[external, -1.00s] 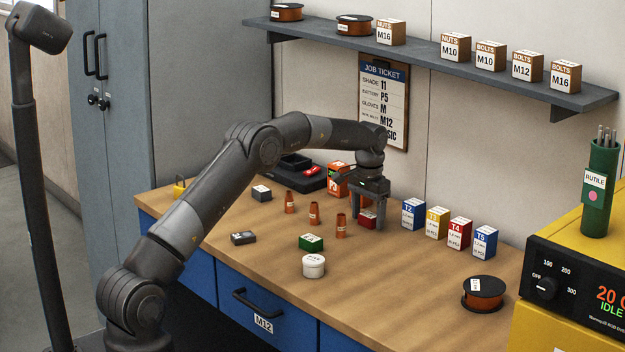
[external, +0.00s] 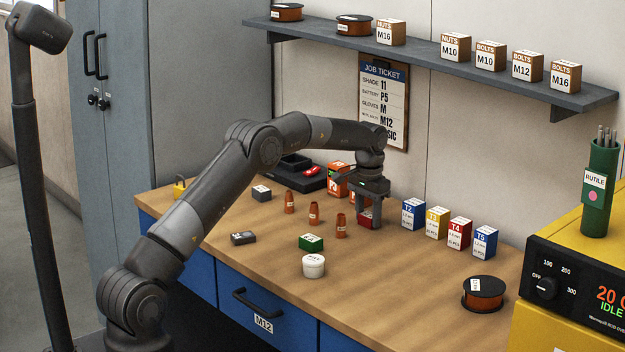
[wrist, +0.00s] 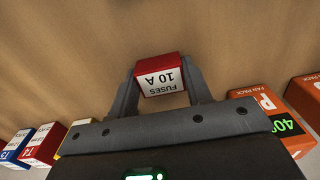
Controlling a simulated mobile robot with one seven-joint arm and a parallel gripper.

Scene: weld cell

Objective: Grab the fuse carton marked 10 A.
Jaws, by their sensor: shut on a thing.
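The fuse carton (wrist: 161,80) is small and red with a white label that reads "FUSES 10 A", upside down in the wrist view. It sits between the two fingers of my gripper (wrist: 163,82), which is shut on it. In the external view the red carton (external: 366,217) shows low between the fingers of my gripper (external: 369,222), at or just above the bench top. I cannot tell whether it touches the bench.
Orange battery packs (external: 338,180) stand close behind my gripper. Tip boxes T2 (external: 413,214), T1 (external: 437,222), T4 (external: 459,232) and T5 (external: 484,242) stand to its right. Orange cones (external: 341,226), a green box (external: 311,242) and a white tub (external: 313,266) are left and in front.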

